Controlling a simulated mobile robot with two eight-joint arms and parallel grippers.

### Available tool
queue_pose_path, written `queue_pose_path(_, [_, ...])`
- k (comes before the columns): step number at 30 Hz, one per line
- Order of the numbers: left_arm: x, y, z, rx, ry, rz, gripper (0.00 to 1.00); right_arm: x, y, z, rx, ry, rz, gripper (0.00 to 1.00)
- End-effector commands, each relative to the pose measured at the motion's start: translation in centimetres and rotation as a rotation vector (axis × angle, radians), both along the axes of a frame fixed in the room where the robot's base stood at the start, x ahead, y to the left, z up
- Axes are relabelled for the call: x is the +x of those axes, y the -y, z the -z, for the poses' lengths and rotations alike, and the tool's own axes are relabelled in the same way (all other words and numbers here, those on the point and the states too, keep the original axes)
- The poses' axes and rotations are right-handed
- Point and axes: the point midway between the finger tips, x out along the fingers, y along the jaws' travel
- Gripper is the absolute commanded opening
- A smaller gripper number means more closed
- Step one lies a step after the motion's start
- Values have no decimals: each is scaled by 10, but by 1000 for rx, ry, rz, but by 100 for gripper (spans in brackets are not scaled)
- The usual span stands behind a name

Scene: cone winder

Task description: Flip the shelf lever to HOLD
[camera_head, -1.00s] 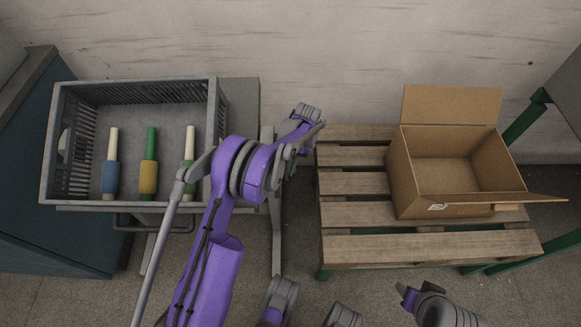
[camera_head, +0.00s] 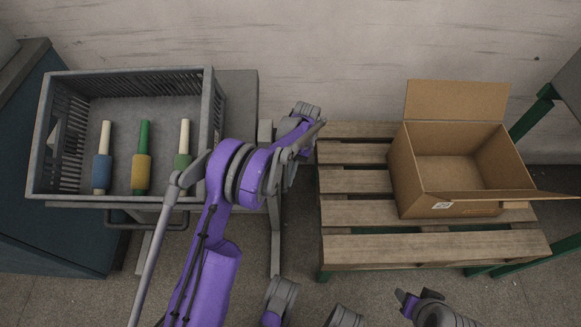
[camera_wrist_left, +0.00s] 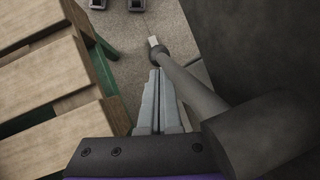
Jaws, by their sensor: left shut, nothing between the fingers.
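A grey rod (camera_wrist_left: 195,85) with a dark collar and a pale square tip sticks out of a thick grey cylinder in the left wrist view. It looks like the shelf lever, but no HOLD mark is legible. My left gripper (camera_wrist_left: 157,105) is shut and empty, close beside the rod on its left. I cannot tell whether they touch. In the head view, the end of my left arm (camera_head: 308,130) is between the grey stand and the pallet, and the lever cannot be made out clearly there.
A grey crate (camera_head: 212,120) with several yarn-wound cones stands at the left. A wooden pallet (camera_head: 430,248) carries an open cardboard box (camera_head: 450,190) at the right. A dark grey surface (camera_wrist_left: 275,45) lies close right of the rod. Floor shows between the stand and the pallet.

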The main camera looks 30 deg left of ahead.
Motion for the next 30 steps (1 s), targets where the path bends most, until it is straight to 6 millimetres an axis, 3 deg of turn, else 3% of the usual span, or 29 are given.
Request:
queue_pose_path(9, [-8, 4, -4, -58, -119, -1, 0, 2, 0, 14, 0, -3, 0, 51])
queue_pose_path(30, [-11, 5, -10, -70, -144, -1, 0, 2, 0, 14, 0, -3, 0, 51])
